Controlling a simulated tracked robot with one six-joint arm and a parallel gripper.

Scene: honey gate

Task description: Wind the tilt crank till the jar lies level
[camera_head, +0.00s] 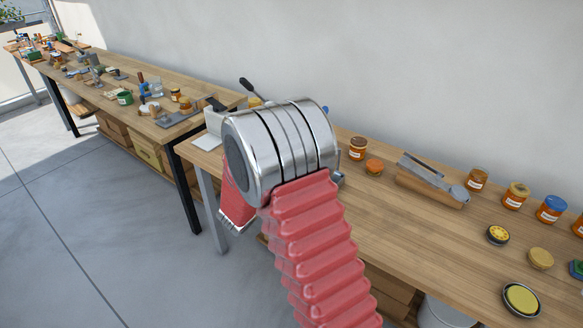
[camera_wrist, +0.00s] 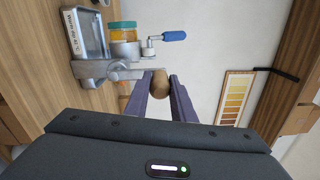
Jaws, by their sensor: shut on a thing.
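In the wrist view, the two dark fingers of my gripper (camera_wrist: 166,98) are closed around the wooden knob (camera_wrist: 161,80) of a grey metal crank arm (camera_wrist: 125,74). The knob sits between the fingertips. Beyond it, an amber honey jar (camera_wrist: 123,34) with a teal lid sits on a grey metal holder. That view is turned strongly, so I cannot tell the jar's true tilt. A small lever with a blue handle (camera_wrist: 173,36) sticks out beside the jar. In the head view, my arm hides the gripper, crank and jar.
A shallow grey tray (camera_wrist: 83,34) stands beside the jar. A colour chart (camera_wrist: 236,98) shows to the right. In the head view, a wooden bench (camera_head: 400,235) carries a metal tool on a wooden block (camera_head: 430,184), an orange-lidded jar (camera_head: 358,148) and several other jars and tins.

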